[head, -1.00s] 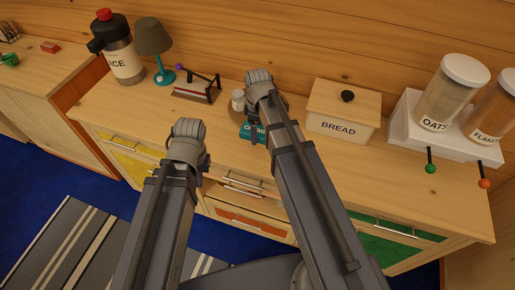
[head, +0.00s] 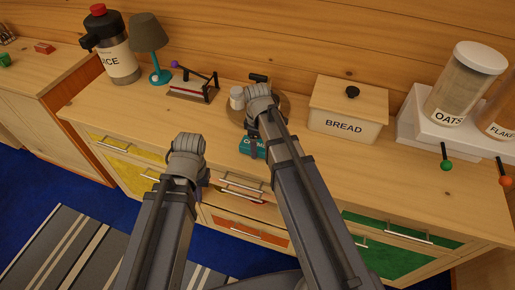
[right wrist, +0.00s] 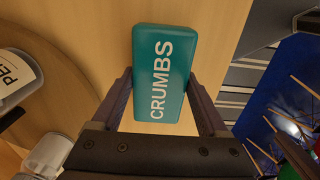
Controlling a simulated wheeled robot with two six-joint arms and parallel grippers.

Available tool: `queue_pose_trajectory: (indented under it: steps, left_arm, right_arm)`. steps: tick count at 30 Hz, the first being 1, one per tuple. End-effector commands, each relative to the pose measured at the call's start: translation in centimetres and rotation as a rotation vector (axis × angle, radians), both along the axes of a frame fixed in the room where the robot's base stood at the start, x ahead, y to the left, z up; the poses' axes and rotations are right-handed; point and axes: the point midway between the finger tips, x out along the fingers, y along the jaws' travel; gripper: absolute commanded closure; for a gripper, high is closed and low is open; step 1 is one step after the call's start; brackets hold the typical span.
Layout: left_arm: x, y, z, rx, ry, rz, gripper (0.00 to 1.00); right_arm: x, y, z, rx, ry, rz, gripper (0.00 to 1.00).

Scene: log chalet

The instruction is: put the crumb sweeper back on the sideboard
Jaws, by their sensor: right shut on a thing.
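The crumb sweeper is a teal block lettered CRUMBS (right wrist: 160,70). In the right wrist view it sits between the two fingers of my right gripper (right wrist: 163,100), which is shut on it. In the head view the sweeper (head: 252,147) shows below my right wrist, near the front edge of the sideboard top (head: 290,160), partly hidden by the arm. I cannot tell whether it touches the wood. My left gripper (head: 187,165) is in front of the sideboard drawers, away from the sweeper; its fingers are hidden.
A round tray (head: 283,108) with a white jar (head: 237,98) is just behind my right gripper. The bread box (head: 345,110) stands to its right, a small rack (head: 193,88) and lamp (head: 149,45) to its left. The top is clear between sweeper and rack.

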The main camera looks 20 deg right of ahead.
Motion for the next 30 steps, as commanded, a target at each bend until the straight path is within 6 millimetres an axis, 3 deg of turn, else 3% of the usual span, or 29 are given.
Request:
queue_pose_trajectory:
  steps: [9,10,15,30]
  left_arm:
    - [0.0,0.0,-0.3,0.000,0.000,0.000,1.00]
    - [0.0,0.0,-0.2,0.000,0.000,0.000,1.00]
    - [0.0,0.0,-0.1,0.000,0.000,0.000,1.00]
    - [0.0,0.0,1.0,0.000,0.000,0.000,1.00]
  right_arm:
    - [0.0,0.0,-0.3,0.000,0.000,0.000,0.75]
    - [0.0,0.0,-0.1,0.000,0.000,0.000,0.20]
    - [0.0,0.0,-0.1,0.000,0.000,0.000,0.01]
    - [0.0,0.0,1.0,0.000,0.000,0.000,0.00]
